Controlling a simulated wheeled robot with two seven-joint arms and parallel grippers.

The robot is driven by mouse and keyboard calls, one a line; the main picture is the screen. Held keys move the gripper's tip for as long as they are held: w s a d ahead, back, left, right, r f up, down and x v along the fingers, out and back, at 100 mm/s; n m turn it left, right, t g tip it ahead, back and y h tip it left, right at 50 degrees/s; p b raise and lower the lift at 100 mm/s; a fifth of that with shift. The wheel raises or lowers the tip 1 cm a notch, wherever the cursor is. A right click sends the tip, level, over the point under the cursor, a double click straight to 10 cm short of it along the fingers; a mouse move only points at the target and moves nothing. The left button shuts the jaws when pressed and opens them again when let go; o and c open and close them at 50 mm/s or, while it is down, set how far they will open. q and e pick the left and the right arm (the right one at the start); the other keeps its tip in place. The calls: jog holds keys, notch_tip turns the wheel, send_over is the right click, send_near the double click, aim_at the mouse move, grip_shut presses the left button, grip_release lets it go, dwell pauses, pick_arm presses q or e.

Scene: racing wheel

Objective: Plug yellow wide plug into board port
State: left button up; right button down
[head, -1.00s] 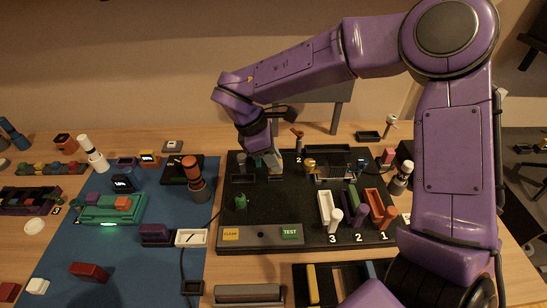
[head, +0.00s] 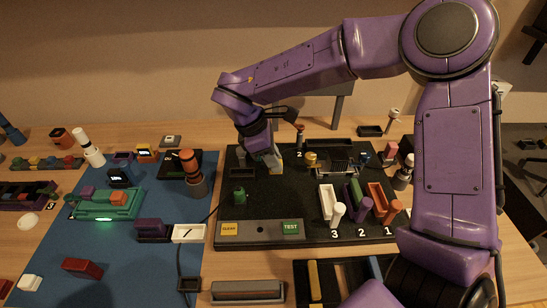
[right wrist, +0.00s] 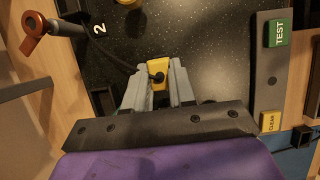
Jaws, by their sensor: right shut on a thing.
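My right gripper (head: 273,162) reaches over the back left part of the black board (head: 285,195). In the right wrist view its grey fingers (right wrist: 158,92) are shut on the yellow plug (right wrist: 158,71), which has a dark cable at its middle. A dark rectangular port (head: 242,173) lies on the board just left of the fingers. Whether the plug touches the board or a port beneath it I cannot tell. My left gripper is not in view.
Right of the gripper are a yellow knob (head: 311,158), a small orange-topped post (head: 300,135) and a wire-like rack (head: 335,168).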

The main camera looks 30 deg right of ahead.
jog(key=c, duration=0.9)
grip_release()
jog(key=shift+o, duration=0.2)
jog(key=v, duration=1)
jog(key=shift+r, duration=0.25)
jog(key=shift+w, duration=0.1)
